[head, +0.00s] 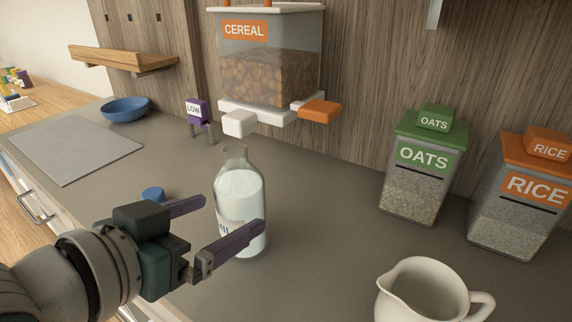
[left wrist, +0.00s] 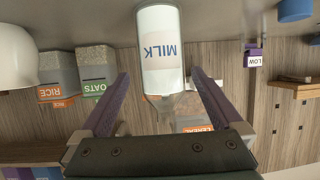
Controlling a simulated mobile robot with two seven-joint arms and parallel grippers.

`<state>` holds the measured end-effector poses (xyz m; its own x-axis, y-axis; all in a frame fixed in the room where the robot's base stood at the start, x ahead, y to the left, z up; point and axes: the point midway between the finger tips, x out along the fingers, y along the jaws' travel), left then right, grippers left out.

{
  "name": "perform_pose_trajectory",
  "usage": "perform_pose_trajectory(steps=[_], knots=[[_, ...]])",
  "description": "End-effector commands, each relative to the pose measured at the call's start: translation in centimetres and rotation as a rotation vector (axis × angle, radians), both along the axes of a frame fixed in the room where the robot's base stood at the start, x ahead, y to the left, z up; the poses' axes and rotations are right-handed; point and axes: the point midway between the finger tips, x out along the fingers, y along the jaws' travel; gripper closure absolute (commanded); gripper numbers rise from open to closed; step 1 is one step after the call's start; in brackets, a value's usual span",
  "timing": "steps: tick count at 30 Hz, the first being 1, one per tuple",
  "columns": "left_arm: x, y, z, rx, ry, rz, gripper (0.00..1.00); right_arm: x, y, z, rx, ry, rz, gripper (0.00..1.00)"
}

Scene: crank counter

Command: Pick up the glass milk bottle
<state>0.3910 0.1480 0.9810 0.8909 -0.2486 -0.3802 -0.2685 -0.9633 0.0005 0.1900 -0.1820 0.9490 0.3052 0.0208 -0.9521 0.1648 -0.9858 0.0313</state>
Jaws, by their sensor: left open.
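The glass milk bottle (head: 239,186) stands upright on the grey counter in the head view, with a clear neck and white milk inside. My left gripper (head: 226,218) is open in front of it, and its near purple finger overlaps the bottle's lower part in the picture. In the left wrist view, which is upside down, the bottle (left wrist: 161,55) with its MILK label shows ahead, between the two purple fingers of the gripper (left wrist: 160,82). I see clear gaps on both sides of it. My right gripper is in neither view.
A white pitcher (head: 425,292) stands at the front right. OATS (head: 422,172) and RICE (head: 520,200) containers stand against the wall. A cereal dispenser (head: 268,75) hangs above and behind the bottle. A small blue object (head: 153,194) and a blue bowl (head: 125,109) are to the left.

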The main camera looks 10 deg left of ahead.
Motion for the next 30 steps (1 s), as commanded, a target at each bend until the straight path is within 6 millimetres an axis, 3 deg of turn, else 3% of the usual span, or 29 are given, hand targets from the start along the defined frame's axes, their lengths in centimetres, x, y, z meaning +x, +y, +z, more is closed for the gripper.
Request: perform_pose_trajectory(steps=[14, 22, 30], knots=[[4.9, -1.0, -2.6, 0.001, 0.001, 0.0, 0.0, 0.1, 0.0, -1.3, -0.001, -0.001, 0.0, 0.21], [5.2, -1.1, -2.7, 0.001, 0.002, 0.0, 0.0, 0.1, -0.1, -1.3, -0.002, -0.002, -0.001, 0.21], [5.1, -1.1, -2.7, 0.001, 0.002, 0.0, 0.29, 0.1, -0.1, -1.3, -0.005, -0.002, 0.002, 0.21]])
